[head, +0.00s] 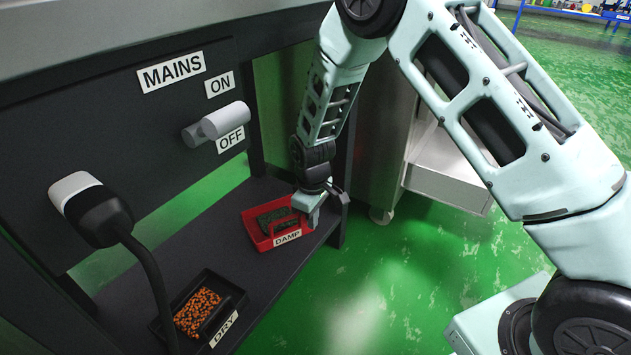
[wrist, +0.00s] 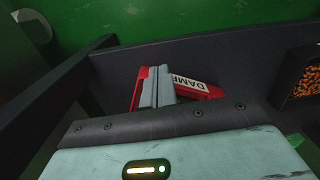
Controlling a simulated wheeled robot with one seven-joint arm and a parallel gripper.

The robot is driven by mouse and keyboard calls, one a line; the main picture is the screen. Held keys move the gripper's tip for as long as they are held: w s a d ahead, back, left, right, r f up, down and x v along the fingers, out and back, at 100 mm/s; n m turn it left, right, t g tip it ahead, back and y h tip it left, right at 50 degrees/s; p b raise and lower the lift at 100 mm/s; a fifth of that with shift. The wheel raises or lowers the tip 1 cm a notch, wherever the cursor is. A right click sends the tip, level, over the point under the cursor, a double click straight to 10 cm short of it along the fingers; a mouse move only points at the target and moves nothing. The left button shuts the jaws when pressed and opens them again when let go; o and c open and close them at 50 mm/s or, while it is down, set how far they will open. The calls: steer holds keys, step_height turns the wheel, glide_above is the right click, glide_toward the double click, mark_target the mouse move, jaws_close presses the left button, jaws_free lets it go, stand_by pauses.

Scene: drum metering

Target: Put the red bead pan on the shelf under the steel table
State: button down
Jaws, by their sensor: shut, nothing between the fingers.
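The red bead pan (head: 256,239) sits on the dark shelf (head: 202,236) under the steel table (head: 110,52). It holds dark beads and has a white DAMP label on its near side. My gripper (head: 312,214) is at the pan's right end, pointing down, with its fingers closed together and nothing between them. In the wrist view the closed fingers (wrist: 157,90) cover part of the red pan (wrist: 203,90) and its label. I cannot tell whether the fingers touch the pan.
A black pan (head: 238,291) of orange beads, labelled DRY, stands nearer on the same shelf. A black and white lamp-like head (head: 92,208) on a bent stem rises at left. A grey MAINS switch handle (head: 222,121) sticks out above the shelf. Open green floor (head: 400,290) lies right.

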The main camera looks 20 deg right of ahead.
steer(key=s+d+r+p, duration=0.2)
steer(key=s+d+p, duration=0.2)
step_height(320, 180, up, 9)
steer(key=p, duration=0.6)
steer(key=s+a+r+p, duration=0.1)
steer(key=s+a+r, duration=0.1)
steer(key=r, duration=0.3)
steer(key=s+a+r, duration=0.3)
steer(key=s+r, duration=0.2)
steer(key=r, duration=0.1)
steer(key=s+a+r+y+p, duration=0.1)
steer(key=s+a+r, duration=0.2)
steer(key=r, duration=0.2)
steer(key=shift+s+r+m+p, duration=0.15)
steer(key=shift+s+m+p, duration=0.15)
steer(key=shift+m, duration=0.1)
steer(key=shift+a, duration=0.1)
